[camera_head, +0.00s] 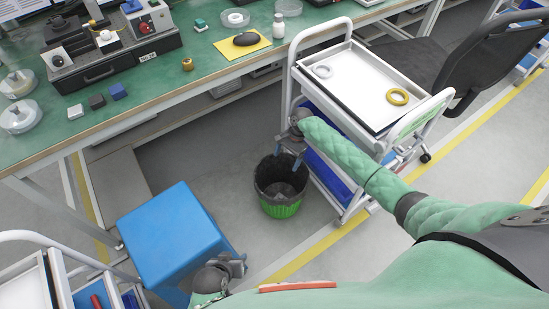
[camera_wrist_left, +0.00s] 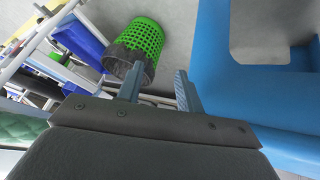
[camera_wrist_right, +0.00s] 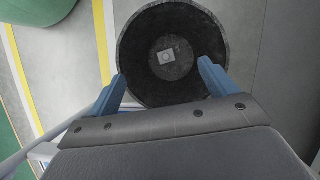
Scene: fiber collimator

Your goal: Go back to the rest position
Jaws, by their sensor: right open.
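My right gripper (camera_head: 291,153) hangs above the green and black bin (camera_head: 283,186), between the workbench and the white cart. In the right wrist view its fingers (camera_wrist_right: 163,82) are apart with nothing between them. Below them, a small pale square piece (camera_wrist_right: 167,57) with a round mark lies in the bin's dark bottom. My left gripper (camera_head: 237,265) is low, beside the blue box-like stool (camera_head: 172,240). In the left wrist view its fingers (camera_wrist_left: 158,86) are apart and empty, with the bin (camera_wrist_left: 140,42) beyond them.
The white cart (camera_head: 352,82) holds a tray with a gold ring (camera_head: 398,97) and a pale ring (camera_head: 322,71). The green workbench (camera_head: 150,90) carries instruments and small parts. Another cart (camera_head: 65,275) stands at lower left. A black chair (camera_head: 497,57) is at right.

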